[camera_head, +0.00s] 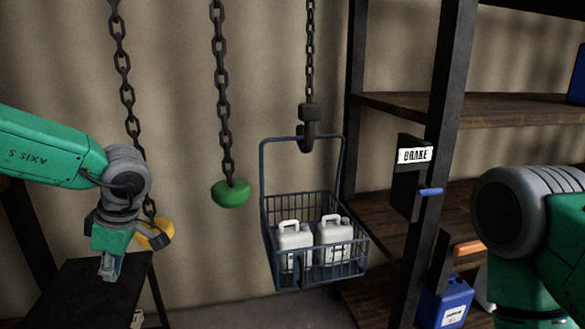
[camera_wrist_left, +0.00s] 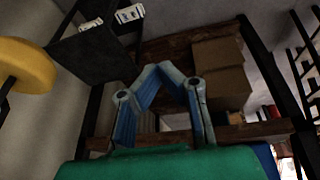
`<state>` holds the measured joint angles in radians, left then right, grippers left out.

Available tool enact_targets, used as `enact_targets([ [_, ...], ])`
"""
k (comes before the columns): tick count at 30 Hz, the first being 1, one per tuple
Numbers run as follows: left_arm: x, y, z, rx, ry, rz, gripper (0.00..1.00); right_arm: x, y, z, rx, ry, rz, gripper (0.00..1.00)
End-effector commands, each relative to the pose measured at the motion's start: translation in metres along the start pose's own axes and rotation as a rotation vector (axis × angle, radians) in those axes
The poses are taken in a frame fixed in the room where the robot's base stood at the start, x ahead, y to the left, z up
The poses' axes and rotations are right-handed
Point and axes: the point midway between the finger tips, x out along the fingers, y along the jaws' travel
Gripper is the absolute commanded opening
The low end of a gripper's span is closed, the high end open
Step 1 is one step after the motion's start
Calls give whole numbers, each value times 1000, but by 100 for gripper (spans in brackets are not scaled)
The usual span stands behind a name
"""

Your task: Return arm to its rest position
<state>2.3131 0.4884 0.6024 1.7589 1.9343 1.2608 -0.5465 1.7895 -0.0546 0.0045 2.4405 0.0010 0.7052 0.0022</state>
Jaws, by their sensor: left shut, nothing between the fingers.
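My left arm comes in from the left in the head view. It bends down at a grey wrist joint, with my left gripper (camera_head: 110,268) hanging in front of the dark stand at the lower left. In the left wrist view the two blue-grey fingers of the gripper (camera_wrist_left: 163,72) meet at their tips, with nothing between them. My right arm shows as a grey and green link at the right edge of the head view. Its gripper is out of the picture.
A green handle (camera_head: 231,194) and a yellow handle (camera_head: 154,234) hang on chains; the yellow one is close beside my left wrist. A wire basket (camera_head: 343,272) with two white jugs hangs from a hook. A BRAKE panel (camera_head: 408,185) is on the shelf post (camera_head: 445,110).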

Motion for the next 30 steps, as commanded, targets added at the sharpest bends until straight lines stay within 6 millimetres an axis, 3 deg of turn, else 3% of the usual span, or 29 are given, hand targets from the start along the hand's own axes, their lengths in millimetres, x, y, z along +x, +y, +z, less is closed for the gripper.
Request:
enact_targets([
  [8, 81, -5, 14, 155, 160, 116, 0, 28, 0, 2, 0, 0, 0, 40],
  [17, 215, -38, 62, 586, 301, 329, 0, 78, -1, 5, 0, -1, 0, 40],
  [23, 295, -92, 106, 940, 250, 416, 0, 110, -1, 6, 0, -1, 0, 40],
  [30, 368, -188, 148, 1329, 74, 422, 0, 144, -1, 8, 0, -1, 0, 40],
])
